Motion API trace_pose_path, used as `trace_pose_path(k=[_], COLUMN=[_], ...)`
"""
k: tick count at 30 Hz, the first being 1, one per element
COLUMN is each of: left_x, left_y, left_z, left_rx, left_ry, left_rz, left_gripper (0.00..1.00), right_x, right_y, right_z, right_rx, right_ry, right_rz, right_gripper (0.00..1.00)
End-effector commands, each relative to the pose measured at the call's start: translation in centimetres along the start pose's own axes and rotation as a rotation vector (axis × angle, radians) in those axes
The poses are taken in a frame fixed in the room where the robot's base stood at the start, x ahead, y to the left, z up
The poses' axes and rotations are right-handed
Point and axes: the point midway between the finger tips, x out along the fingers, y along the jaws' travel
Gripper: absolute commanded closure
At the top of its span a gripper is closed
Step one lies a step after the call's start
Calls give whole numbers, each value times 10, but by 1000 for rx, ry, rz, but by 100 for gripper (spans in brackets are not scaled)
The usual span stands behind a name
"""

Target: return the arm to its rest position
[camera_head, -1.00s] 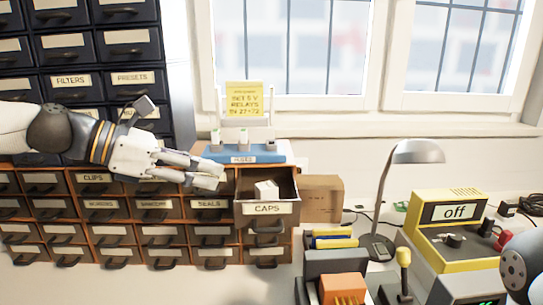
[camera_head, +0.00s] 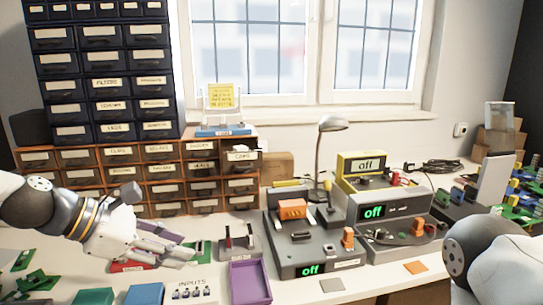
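My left arm comes in from the left, and its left gripper (camera_head: 178,252) hangs over the front left of the bench. Its fingers look slightly apart and nothing shows between them. It is clear of the drawer cabinet (camera_head: 155,210) behind it. The CAPS drawer (camera_head: 243,156) at the cabinet's top right seems pulled out, with something pale at its top. My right arm shows at the lower right edge, but its gripper is outside the picture.
A purple tray (camera_head: 250,284), a small grey stand (camera_head: 238,246) and a blue box (camera_head: 144,294) lie near the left gripper. Grey and yellow instruments (camera_head: 362,165) fill the bench's middle. A desk lamp (camera_head: 333,124) stands behind them. Green boards (camera_head: 38,281) lie at left.

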Motion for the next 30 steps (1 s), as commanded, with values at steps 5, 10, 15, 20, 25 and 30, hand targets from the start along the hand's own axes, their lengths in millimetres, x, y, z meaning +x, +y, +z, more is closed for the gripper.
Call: trace_pose_path(k=[5,10,15,20,25,30], left_x=[65,77,38,7,3,4], left_y=[-87,-210,-319,-364,-368,-368], left_z=[-107,-218,-290,-311,-313,-313], left_rx=[340,835,1347,1627,1674,1671], left_ry=[254,426,404,308,289,290], left_rz=[-156,-467,-840,-1034,-1057,-1056], left_gripper=[67,67,67,67,67,67], right_x=[1,1,1,0,0,0], right_y=[0,0,0,0,0,0], right_z=[-1,0,0,0,0,0], right_rx=[0,0,0,0,0,0], right_ry=[1,-1,0,1,1,0], right_rz=[0,0,0,0,0,0], right_gripper=[72,72,72,72,72,72])
